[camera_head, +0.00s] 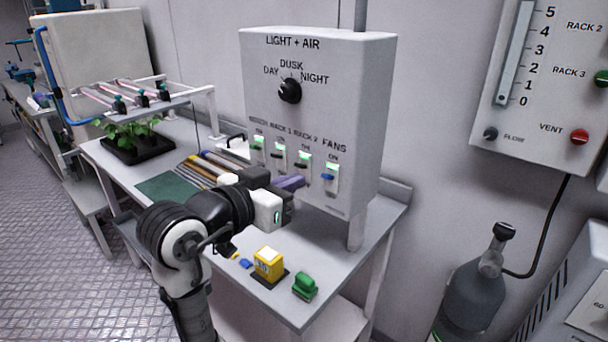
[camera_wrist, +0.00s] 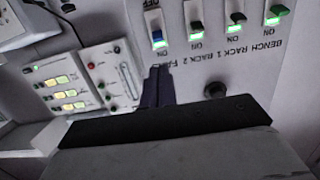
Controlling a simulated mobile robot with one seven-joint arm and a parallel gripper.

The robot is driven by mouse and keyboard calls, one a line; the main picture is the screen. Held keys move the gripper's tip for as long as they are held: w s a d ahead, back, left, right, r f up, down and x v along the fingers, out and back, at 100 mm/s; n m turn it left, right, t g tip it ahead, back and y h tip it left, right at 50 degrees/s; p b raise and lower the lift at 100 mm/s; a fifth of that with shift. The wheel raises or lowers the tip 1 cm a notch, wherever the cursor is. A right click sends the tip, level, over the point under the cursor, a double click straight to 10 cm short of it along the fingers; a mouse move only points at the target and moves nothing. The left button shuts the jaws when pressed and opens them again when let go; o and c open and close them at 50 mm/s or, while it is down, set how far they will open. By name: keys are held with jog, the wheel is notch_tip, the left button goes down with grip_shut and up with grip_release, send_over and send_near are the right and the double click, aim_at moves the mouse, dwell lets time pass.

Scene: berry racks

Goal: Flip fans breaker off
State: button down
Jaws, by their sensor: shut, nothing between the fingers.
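The fans breaker (camera_head: 330,178) is the rightmost switch on the grey LIGHT + AIR box (camera_head: 312,117), under the FANS label. It has a blue lever, and its ON window glows green. It also shows in the upside-down wrist view (camera_wrist: 157,37), with OFF at the far end and the lit ON mark nearer me. My gripper (camera_head: 292,183) is shut and empty, its dark purple fingers in front of the box, left of the fans breaker in the head view. In the wrist view its fingertips (camera_wrist: 158,70) lie just short of the breaker; I cannot tell the depth gap.
The bench, rack 1 and rack 2 breakers (camera_head: 302,160) stand close beside it, lit green. A black DAY/DUSK/NIGHT knob (camera_head: 290,90) sits above. On the table, a yellow block (camera_head: 268,262) and a green piece (camera_head: 305,286) lie near the front. A plant tray (camera_head: 140,150) stands left.

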aim_at(332, 166)
jog(key=p+x, duration=0.2)
jog(key=x, duration=0.7)
jog(key=shift+f, duration=0.1)
jog(key=shift+f+b, duration=0.1)
jog(key=shift+b, duration=0.25)
jog(key=shift+s+b, duration=0.1)
jog(key=shift+b, duration=0.2)
